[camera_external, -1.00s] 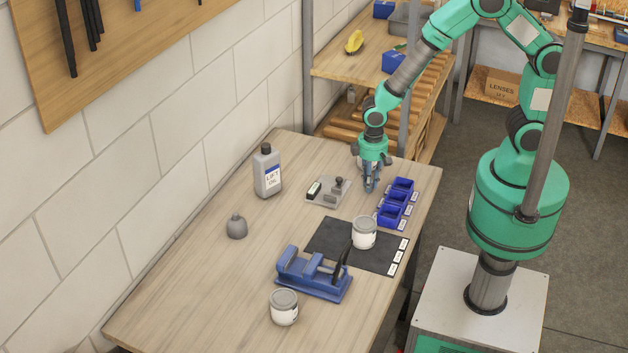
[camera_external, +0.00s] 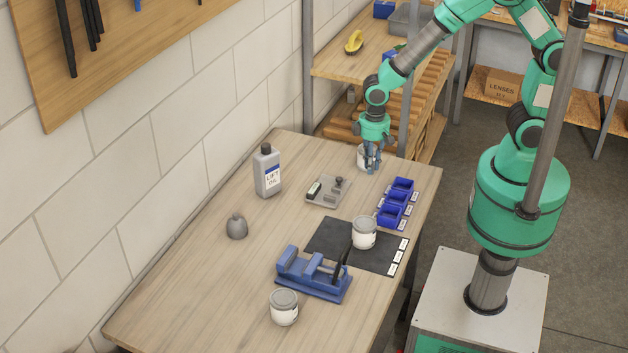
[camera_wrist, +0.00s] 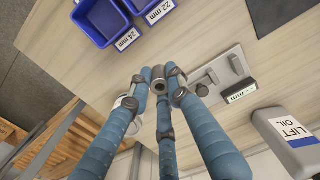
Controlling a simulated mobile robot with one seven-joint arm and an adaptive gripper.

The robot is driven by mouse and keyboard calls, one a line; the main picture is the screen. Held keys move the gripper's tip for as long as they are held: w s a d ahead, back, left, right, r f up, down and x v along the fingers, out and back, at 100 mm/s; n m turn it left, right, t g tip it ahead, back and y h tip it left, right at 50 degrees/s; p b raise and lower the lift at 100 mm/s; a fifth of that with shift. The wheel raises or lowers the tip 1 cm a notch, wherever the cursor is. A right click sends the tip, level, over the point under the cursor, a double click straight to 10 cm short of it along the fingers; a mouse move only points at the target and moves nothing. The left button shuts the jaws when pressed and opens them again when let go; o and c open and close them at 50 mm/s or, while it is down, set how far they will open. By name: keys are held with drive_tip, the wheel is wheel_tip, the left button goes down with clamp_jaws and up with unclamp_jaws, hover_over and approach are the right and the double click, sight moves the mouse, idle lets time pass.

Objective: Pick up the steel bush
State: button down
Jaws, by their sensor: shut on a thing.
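The steel bush (camera_wrist: 159,73) is a small grey ring with a dark bore, held between the fingertips in the wrist view. My gripper (camera_wrist: 160,80) has three blue fingers, and they are shut on the bush. In the external view my gripper (camera_external: 372,168) points down over the far end of the workbench, behind the grey gauge block and the blue bins. The bush is too small and covered by the fingers to make out there. It appears to be clear of the bench, but the exact height cannot be told.
A white tin (camera_external: 361,157) stands close behind my gripper. The gauge block with a display (camera_external: 326,191), blue labelled bins (camera_external: 397,203) and an oil bottle (camera_external: 267,172) are nearby. A dark mat (camera_external: 327,236) bears another tin (camera_external: 363,232); a blue vise (camera_external: 313,275) stands in front.

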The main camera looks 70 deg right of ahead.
drive_tip(key=shift+r, duration=1.05)
